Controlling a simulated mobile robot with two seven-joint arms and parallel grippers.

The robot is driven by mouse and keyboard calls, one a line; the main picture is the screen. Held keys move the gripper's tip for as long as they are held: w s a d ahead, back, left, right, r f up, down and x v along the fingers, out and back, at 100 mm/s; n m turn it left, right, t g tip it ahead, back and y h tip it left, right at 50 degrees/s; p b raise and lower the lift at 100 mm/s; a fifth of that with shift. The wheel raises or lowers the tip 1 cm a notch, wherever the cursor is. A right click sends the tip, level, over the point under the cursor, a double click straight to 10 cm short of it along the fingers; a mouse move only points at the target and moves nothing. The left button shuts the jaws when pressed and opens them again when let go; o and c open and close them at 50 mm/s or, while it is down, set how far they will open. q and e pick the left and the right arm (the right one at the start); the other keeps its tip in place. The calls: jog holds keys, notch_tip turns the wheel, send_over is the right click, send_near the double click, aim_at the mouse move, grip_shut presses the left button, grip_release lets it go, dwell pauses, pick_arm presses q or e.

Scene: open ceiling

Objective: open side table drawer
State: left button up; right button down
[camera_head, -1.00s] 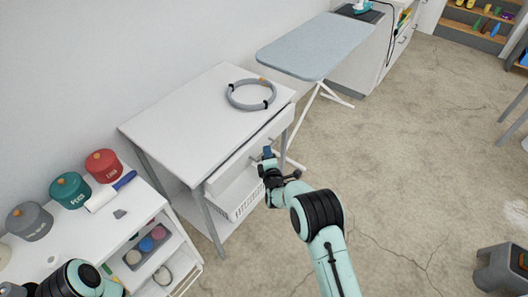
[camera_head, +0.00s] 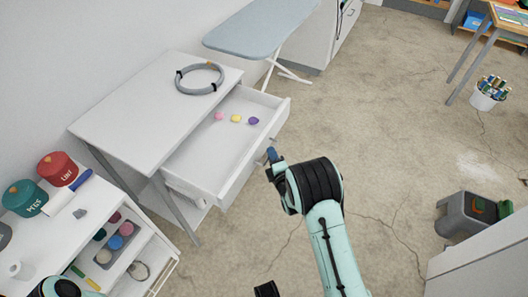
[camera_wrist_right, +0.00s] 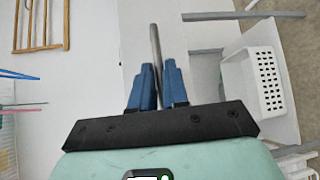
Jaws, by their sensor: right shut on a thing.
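The white side table (camera_head: 150,110) stands against the wall in the head view. Its top drawer (camera_head: 215,150) is pulled well out, showing pink (camera_head: 219,116), yellow (camera_head: 235,118) and purple (camera_head: 253,120) small round things inside. My right gripper (camera_head: 272,155) is at the drawer's front, partly hidden by its own wrist. In the right wrist view, the fingers (camera_wrist_right: 159,88) are shut on the grey bar handle (camera_wrist_right: 155,48), which stands between them.
A grey ring (camera_head: 200,78) lies on the tabletop. A white basket (camera_wrist_right: 268,80) sits below the drawer. An ironing board (camera_head: 262,25) stands behind, and a white cart (camera_head: 70,235) with red and green canisters is at left. Floor right of the drawer is clear; a grey stool (camera_head: 465,215) stands farther right.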

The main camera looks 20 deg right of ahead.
jog(key=shift+s+d, duration=0.2)
jog(key=shift+s, duration=0.1)
jog(key=c, duration=1.2)
grip_release()
jog(key=shift+s, duration=0.1)
jog(key=s+a+r, duration=0.1)
jog(key=s+r, duration=0.1)
jog(key=s, duration=1.1)
jog(key=shift+a, duration=0.35)
jog(key=shift+f, duration=0.15)
